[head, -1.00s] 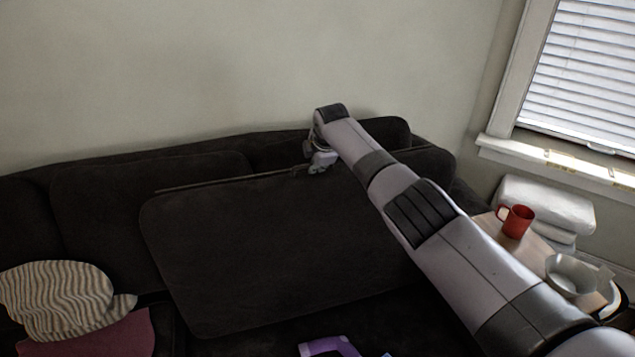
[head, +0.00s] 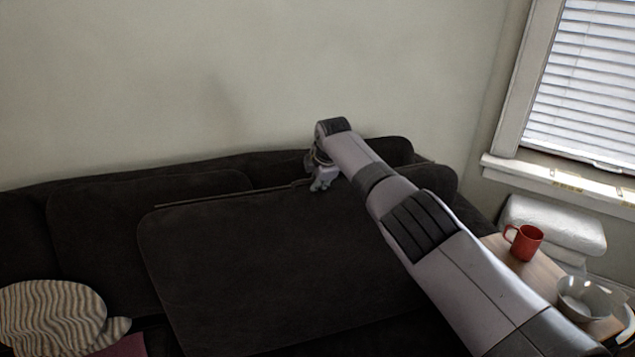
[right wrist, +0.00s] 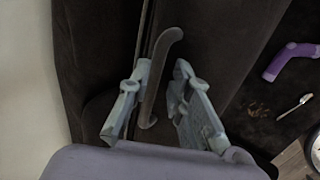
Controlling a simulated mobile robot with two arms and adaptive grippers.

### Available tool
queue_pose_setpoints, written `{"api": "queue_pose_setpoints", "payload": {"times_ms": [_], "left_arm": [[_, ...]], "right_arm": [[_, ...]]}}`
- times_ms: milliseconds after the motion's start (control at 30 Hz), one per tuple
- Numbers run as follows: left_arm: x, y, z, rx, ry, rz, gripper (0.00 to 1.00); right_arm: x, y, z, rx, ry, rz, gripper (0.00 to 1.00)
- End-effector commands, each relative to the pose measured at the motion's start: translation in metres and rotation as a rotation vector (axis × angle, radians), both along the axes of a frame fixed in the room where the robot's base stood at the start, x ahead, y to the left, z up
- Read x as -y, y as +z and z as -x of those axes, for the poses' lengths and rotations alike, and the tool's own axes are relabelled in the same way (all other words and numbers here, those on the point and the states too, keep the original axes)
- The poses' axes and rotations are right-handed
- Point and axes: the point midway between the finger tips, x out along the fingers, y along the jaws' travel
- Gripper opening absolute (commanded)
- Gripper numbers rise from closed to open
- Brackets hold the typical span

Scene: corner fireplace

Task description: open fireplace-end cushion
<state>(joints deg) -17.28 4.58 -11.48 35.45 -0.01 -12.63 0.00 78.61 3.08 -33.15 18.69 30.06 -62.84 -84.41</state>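The large dark seat cushion (head: 290,265) stands tilted up against the sofa back in the head view. My right gripper (head: 322,182) is at its top edge. In the right wrist view, a curved brown handle-like strip (right wrist: 158,80) runs along the dark cushion (right wrist: 222,45). The fingers of my right gripper (right wrist: 160,85) are spread on either side of this strip, with gaps showing, so it looks open around the strip rather than shut on it. My left gripper is in no view.
A side table (head: 520,268) at right holds a red mug (head: 526,243) and a bowl (head: 583,297). A striped pillow (head: 50,315) lies at left. The right wrist view shows a purple object (right wrist: 290,60), crumbs and a small white-ended tool (right wrist: 295,105) on a dark surface.

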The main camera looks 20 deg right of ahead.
Motion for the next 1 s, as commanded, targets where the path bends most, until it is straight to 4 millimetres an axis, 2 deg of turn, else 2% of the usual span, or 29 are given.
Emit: {"api": "queue_pose_setpoints", "payload": {"times_ms": [467, 767, 1000], "left_arm": [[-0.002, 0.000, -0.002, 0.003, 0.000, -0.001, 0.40], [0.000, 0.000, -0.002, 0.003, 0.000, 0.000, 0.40], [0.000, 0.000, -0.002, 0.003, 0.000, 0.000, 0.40]], "right_arm": [[0.000, 0.005, 0.003, -0.002, 0.002, -0.002, 0.18], [0.001, 0.025, 0.015, 0.000, 0.000, 0.000, 0.18], [0.002, 0.053, 0.033, 0.002, -0.001, 0.001, 0.18]]}}
